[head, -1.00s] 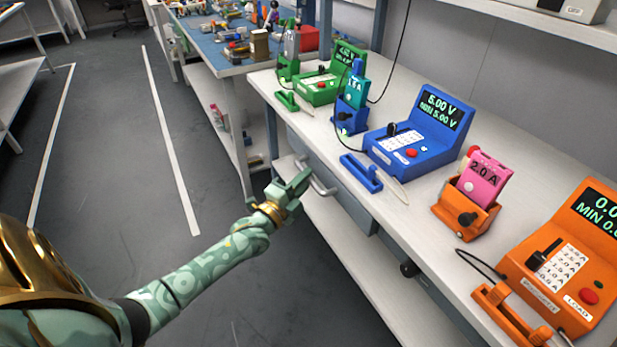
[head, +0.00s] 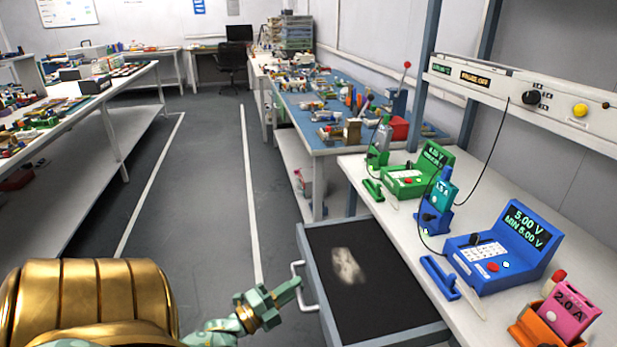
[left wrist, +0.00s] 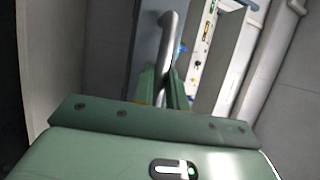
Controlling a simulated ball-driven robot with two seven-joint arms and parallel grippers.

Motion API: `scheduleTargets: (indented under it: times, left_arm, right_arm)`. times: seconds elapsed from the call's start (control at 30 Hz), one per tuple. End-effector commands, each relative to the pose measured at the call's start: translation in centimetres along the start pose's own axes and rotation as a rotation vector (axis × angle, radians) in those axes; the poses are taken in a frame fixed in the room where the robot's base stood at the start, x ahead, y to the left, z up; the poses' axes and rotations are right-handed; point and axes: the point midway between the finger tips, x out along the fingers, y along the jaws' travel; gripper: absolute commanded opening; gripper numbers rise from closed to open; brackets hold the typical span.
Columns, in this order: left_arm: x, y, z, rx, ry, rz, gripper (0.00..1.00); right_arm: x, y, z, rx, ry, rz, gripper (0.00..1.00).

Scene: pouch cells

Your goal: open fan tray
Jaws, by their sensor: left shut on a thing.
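The drawer (head: 390,318) under the bench stands pulled out over the aisle, its dark inside bare except for a pale, unclear patch (head: 347,265). I take this drawer to be the tray; no label shows. Its silver bar handle (head: 299,270) is on the front panel (head: 311,262). My green left gripper (head: 296,286) is at the handle. In the left wrist view the handle bar (left wrist: 168,45) runs between the fingertips (left wrist: 163,85), which are shut on it. My right gripper is not in view.
The white bench (head: 410,210) above carries a green meter unit (head: 421,170), a blue one (head: 503,247), and a pink cell (head: 567,307) in an orange holder. A blue-topped bench (head: 310,125) stands beyond. The grey floor aisle left of the drawer is clear.

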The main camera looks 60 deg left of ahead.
Motion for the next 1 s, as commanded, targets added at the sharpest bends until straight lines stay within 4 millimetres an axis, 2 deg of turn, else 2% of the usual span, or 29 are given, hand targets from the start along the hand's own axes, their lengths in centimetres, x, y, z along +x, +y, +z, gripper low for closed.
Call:
scheduleTargets:
  times: [0.1,0.43,0.47,0.5,0.53,0.83,1.0]
  left_arm:
    - [-0.6,0.1,0.2,0.000,-0.001,0.005,0.00]
    - [-0.7,0.1,0.2,0.000,-0.001,0.005,0.00]
    - [-0.7,0.1,0.2,0.000,-0.001,0.005,0.20]
    - [-0.7,0.1,0.2,0.000,-0.001,0.005,0.31]
    - [-0.7,0.1,0.2,0.000,-0.001,0.004,0.36]
    - [-0.7,0.0,0.2,0.000,-0.001,0.002,0.36]
    - [-2.8,-0.1,0.2,0.000,-0.003,0.004,0.36]
  right_arm:
    - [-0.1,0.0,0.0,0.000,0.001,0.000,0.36]
    - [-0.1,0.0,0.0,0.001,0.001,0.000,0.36]
    - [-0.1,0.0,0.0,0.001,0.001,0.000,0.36]
    - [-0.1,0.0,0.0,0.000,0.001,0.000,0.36]
    - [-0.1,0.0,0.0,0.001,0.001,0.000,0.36]
    - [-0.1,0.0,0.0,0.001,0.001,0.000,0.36]
    - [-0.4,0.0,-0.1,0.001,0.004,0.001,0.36]
